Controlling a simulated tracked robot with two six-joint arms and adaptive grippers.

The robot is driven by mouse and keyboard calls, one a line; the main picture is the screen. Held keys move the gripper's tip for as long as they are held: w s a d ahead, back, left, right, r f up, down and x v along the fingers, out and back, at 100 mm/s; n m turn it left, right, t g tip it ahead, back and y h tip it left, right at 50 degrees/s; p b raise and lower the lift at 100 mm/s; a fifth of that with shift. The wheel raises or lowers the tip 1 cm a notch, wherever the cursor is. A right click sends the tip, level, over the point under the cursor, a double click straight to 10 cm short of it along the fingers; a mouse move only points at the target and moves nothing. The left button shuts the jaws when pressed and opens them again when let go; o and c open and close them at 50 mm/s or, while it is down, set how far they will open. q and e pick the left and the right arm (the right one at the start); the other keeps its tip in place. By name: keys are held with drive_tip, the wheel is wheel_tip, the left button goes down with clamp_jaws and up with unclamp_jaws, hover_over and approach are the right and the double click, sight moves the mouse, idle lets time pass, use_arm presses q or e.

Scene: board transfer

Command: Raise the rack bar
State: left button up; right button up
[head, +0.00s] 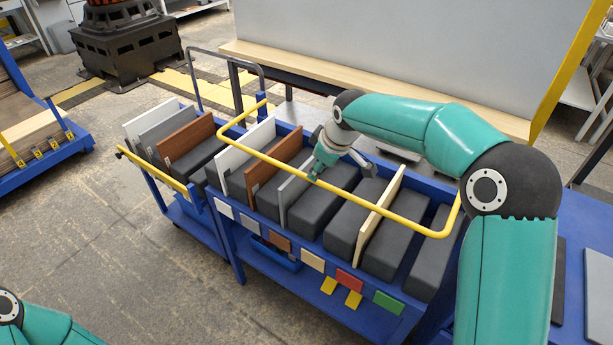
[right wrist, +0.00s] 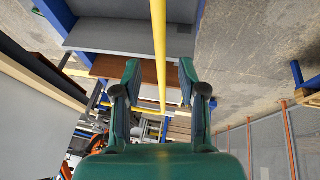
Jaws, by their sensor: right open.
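The yellow rack bar (head: 268,158) is a U-shaped rail running across the blue rack (head: 330,259), over the upright boards. My right gripper (head: 316,168) is at the middle of the bar's long side. In the right wrist view the bar (right wrist: 159,42) runs lengthwise between the two spread fingers of the open right gripper (right wrist: 160,72). I cannot tell whether either finger touches it. Part of my left arm shows in the lower left corner of the head view; its gripper is out of view.
White, brown, grey and cream boards stand between dark grey blocks (head: 324,206) in the rack. Coloured tags, including a green one (head: 388,303), line its front. A second blue cart (head: 191,230) stands at its left. Bare floor (head: 120,270) lies to the left.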

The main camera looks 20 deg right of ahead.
drive_tip(key=shift+x, duration=2.75)
clamp_jaws()
